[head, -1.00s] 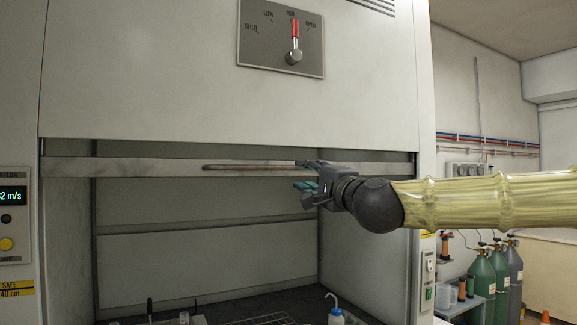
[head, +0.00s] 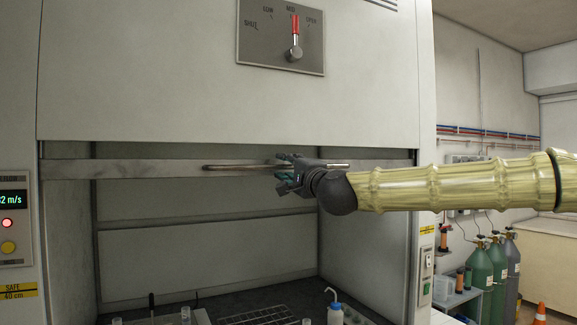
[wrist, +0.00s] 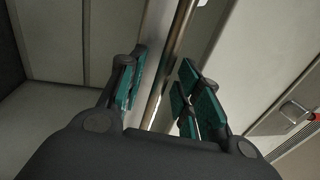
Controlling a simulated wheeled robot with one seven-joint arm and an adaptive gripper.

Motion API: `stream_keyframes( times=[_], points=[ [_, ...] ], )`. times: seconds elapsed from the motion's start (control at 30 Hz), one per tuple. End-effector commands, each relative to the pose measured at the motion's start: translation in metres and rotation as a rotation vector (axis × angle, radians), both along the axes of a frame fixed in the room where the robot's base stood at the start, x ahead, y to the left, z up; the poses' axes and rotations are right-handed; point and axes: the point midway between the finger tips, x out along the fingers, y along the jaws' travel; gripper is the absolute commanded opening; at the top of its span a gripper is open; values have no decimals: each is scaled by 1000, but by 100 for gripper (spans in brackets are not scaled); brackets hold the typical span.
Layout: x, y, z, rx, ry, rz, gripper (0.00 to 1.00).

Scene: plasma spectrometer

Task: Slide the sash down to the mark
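The sash (head: 120,169) is a grey metal-edged panel across the fume cupboard's opening, with a long round bar handle (head: 235,168) on its front. My gripper (head: 284,176) is at the right half of the handle. In the wrist view the handle (wrist: 168,62) runs between the teal-padded fingers of my gripper (wrist: 160,95), which stand apart on either side with gaps visible. A yellow "SAFE 40 cm" mark (head: 18,290) is on the left post, below the sash edge. Another yellow label (head: 427,230) is on the right post.
A gauge (head: 281,37) reading shut, low, mid and open has its red pointer near mid. A control panel (head: 12,222) shows a lit red light. A wash bottle (head: 335,313) and rack (head: 258,317) stand inside the cupboard. Gas cylinders (head: 480,270) stand at right.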

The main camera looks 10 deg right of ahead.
Motion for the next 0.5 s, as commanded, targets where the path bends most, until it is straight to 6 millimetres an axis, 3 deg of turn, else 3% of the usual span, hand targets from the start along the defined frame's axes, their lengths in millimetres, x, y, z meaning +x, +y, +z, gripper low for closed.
stream_keyframes(
  times=[0.3,0.5],
  points=[
    [2,0,0,0,0,-1,32],
    [1,0,0,0,0,-1,0]
  ],
)
